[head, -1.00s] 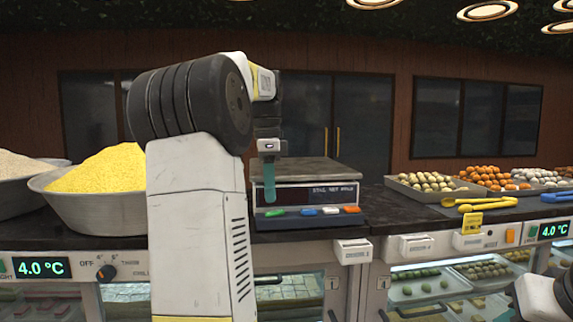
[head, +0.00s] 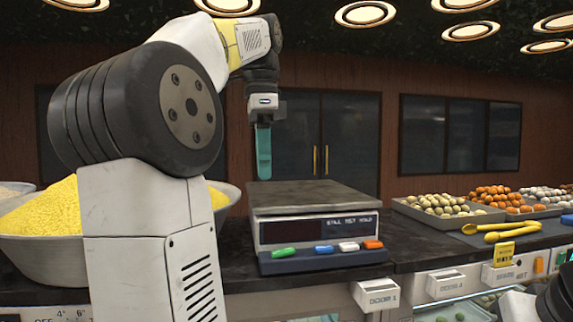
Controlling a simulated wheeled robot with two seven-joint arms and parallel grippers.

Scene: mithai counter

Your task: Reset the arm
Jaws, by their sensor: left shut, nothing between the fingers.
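My left arm rises from the bottom left and bends over at the top. Its gripper (head: 264,175) points straight down with teal fingers shut and nothing between them. It hangs in front of the dark doors, at the back left of the weighing scale (head: 316,229), with the fingertips near the height of the scale's plate. My right gripper is out of view; only a bit of my right arm shows at the bottom right corner.
The scale has a flat grey plate (head: 308,195) and coloured buttons. A bowl of yellow grains (head: 40,248) is at left, partly behind my arm. Trays of round sweets (head: 444,213) and yellow tongs (head: 498,229) lie at right. The air above the scale is free.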

